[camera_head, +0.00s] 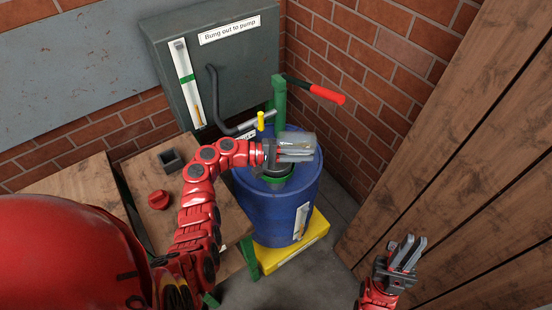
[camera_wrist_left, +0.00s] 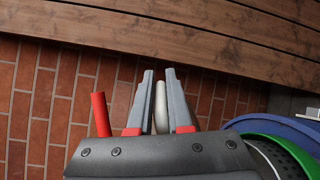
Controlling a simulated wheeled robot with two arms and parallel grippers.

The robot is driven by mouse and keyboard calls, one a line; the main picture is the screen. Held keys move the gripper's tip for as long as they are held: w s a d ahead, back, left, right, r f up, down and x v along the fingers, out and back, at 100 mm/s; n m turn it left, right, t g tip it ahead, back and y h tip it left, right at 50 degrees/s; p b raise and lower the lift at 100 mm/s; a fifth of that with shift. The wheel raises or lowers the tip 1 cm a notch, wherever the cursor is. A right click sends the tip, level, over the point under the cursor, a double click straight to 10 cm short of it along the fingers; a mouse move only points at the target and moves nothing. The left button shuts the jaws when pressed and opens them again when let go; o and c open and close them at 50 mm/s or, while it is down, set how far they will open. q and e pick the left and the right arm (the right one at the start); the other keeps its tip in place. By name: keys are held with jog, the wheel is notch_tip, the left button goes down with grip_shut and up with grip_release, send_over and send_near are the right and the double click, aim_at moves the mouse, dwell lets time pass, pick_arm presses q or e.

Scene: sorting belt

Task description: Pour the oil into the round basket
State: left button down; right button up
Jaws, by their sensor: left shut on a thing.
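A round, perforated grey basket with a green rim (camera_wrist_left: 284,150) shows at the right edge of the left wrist view. In the head view its green rim (camera_head: 273,181) sits on the blue drum (camera_head: 270,213), mostly hidden under my left gripper. My left gripper (camera_head: 300,148) is over the drum top. In the left wrist view its fingers (camera_wrist_left: 162,102) are shut on a narrow pale thing (camera_wrist_left: 160,108), mostly hidden between them. I cannot tell whether it holds oil. My right gripper (camera_head: 408,253) is open and empty at the lower right.
A green pump (camera_head: 279,98) with a red handle (camera_head: 328,94) stands behind the drum. A yellow base (camera_head: 290,257) lies beneath. A grey cabinet (camera_head: 240,70) stands behind.

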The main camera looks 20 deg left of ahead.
pick_arm(q)
jog(key=shift+d, duration=0.15)
jog(key=shift+r+h+b, duration=0.2)
jog(key=shift+h+b, duration=0.2)
jog(key=shift+b, duration=0.05)
dwell(0.4)
jog(key=shift+s+a+r+t+h+b, duration=0.25)
jog(key=shift+a+h+b, duration=0.2)
jog(key=shift+b, duration=0.35)
jog(key=shift+s+a+r+t+h+b, duration=0.1)
jog(key=shift+a+r+t+h+b, duration=0.15)
jog(key=shift+a+h+b, duration=0.35)
dwell(0.5)
jog(key=a+h+b, duration=0.1)
jog(key=h+b, duration=0.1)
jog(key=b, duration=0.1)
jog(key=s+a+r+t+h+b, duration=0.1)
jog(key=a+h+b, duration=0.1)
jog(key=b, duration=0.2)
jog(key=s+a+t+h+b, duration=0.1)
jog(key=a+h+b, duration=0.1)
jog(key=b, duration=0.2)
jog(key=shift+r, duration=0.2)
jog(key=shift+d, duration=0.1)
dwell(0.7)
